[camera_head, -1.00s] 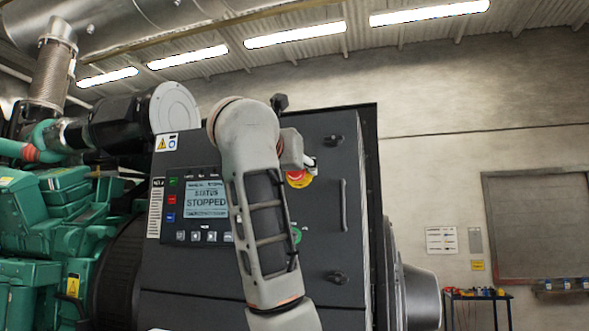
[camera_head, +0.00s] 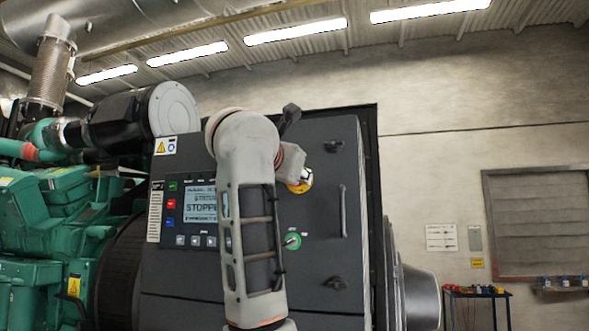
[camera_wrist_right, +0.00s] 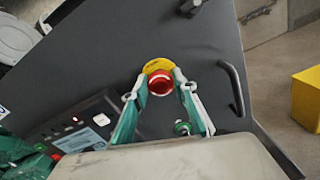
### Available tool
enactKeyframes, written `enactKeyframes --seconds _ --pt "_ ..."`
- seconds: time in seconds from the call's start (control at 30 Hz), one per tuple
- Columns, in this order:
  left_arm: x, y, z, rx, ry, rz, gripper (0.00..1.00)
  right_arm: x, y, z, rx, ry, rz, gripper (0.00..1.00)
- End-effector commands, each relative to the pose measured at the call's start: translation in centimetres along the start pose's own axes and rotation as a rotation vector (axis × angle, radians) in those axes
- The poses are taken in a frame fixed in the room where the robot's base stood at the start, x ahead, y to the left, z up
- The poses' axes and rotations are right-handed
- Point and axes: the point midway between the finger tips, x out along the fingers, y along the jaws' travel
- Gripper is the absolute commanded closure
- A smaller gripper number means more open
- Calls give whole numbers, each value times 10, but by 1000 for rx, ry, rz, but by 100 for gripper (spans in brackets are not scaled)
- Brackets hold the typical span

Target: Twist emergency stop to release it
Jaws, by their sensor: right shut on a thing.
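The emergency stop is a red button (camera_wrist_right: 160,84) on a yellow round plate (camera_wrist_right: 158,66), set on the dark door of the control cabinet (camera_head: 325,230). In the right wrist view my right gripper (camera_wrist_right: 162,88) has its two fingers on either side of the red button, shut on it. In the head view my right arm crosses in front of the cabinet. Its gripper end (camera_head: 303,182) is at the yellow plate and hides most of the button. The display (camera_head: 202,208) reads STOPPED and is partly covered by my arm. My left gripper is not in view.
A green rotary switch (camera_head: 292,241) sits below the emergency stop. A vertical door handle (camera_head: 343,211) and latches (camera_head: 335,283) stick out to the right. The green engine (camera_head: 55,225) stands at the left. A yellow box (camera_wrist_right: 306,98) shows in the right wrist view.

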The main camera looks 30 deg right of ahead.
Motion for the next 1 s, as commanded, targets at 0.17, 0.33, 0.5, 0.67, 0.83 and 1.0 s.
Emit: enactKeyframes --seconds 0.17,0.33,0.5,0.67,0.83,1.0 --pt "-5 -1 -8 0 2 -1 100 0 0 0 143 3 2 94" --pt "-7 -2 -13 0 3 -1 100 0 0 0 259 3 1 94" --pt "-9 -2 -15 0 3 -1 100 0 -1 0 347 2 0 94" --pt "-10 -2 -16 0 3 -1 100 0 -2 0 396 -1 0 94" --pt "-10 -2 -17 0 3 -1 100 0 -2 0 418 -2 0 94" --pt "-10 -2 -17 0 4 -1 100 0 -2 0 422 -2 0 94"
